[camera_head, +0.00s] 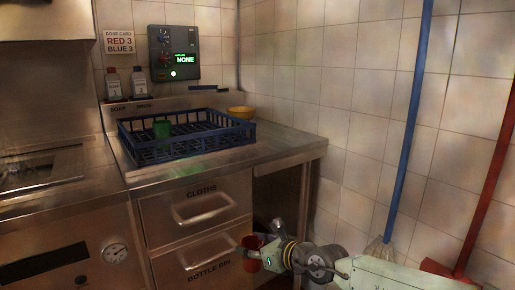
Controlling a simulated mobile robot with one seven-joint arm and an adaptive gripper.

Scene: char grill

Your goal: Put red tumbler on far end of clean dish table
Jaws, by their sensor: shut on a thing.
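A red tumbler (251,264) shows low in the head view, in front of the lower drawer. My gripper (256,243) is shut on the tumbler near its top and partly covers it. The tumbler is below the level of the steel table top (285,142), which runs along the tiled wall. The tumbler looks roughly upright. I cannot tell how far it is from the drawer front. My arm reaches in from the lower right.
A blue rack (180,150) holding a green tumbler (162,128) takes up much of the table. The table's right end is clear. Two drawers (205,208) are below. A blue-handled broom (405,130) leans on the wall.

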